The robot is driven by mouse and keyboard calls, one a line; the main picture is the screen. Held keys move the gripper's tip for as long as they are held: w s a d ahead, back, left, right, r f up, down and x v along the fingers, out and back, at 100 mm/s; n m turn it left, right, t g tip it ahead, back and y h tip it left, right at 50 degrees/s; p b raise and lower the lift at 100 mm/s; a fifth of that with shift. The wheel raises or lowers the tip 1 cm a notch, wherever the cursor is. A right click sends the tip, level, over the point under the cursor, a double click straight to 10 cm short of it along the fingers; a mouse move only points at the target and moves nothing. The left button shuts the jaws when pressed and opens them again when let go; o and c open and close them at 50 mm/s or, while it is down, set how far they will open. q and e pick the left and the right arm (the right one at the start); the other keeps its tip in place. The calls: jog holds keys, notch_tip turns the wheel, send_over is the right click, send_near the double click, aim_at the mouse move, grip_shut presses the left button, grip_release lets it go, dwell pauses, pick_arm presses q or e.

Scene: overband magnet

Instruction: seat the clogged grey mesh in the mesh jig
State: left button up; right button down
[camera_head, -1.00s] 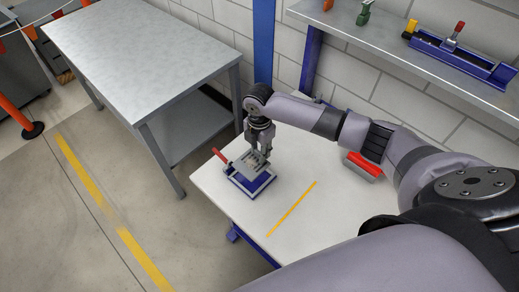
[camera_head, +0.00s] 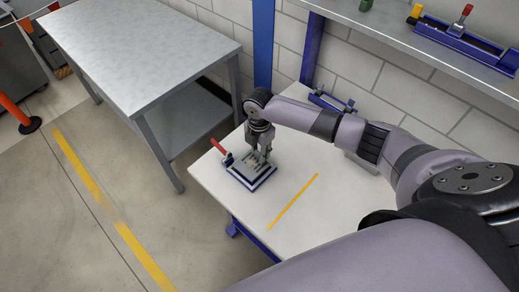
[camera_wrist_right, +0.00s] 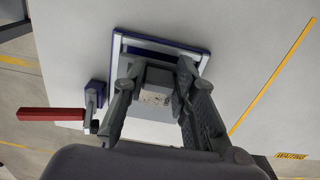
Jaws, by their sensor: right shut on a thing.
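My right gripper (camera_head: 261,157) points down over the mesh jig and is shut on the clogged grey mesh (camera_head: 252,167). The mesh is a flat grey plate with pale tan clogging, lying low over or on the jig; I cannot tell whether it is fully down. The mesh jig (camera_head: 239,181) is a blue-edged square base with a red-handled clamp (camera_head: 218,145) at its left. In the right wrist view the gripper (camera_wrist_right: 156,78) holds a clogged grey part (camera_wrist_right: 155,97) inside the blue jig frame (camera_wrist_right: 117,45); the fingers hide some of it. My left gripper is out of view.
The jig stands on a white table (camera_head: 325,205) with a yellow line (camera_head: 292,202); the table's front is clear. A grey metal table (camera_head: 140,45) stands at left. A wall shelf (camera_head: 440,55) holds a blue fixture (camera_head: 463,38).

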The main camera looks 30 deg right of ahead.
jog(key=shift+p, duration=0.75)
dwell(1.5)
jog(key=shift+f+b, duration=0.65)
jog(key=shift+f, duration=0.3)
jog(key=c, duration=1.2)
grip_release()
jog(key=shift+r, duration=0.1)
notch_tip(320, 180, up, 12)
jog(key=o, duration=1)
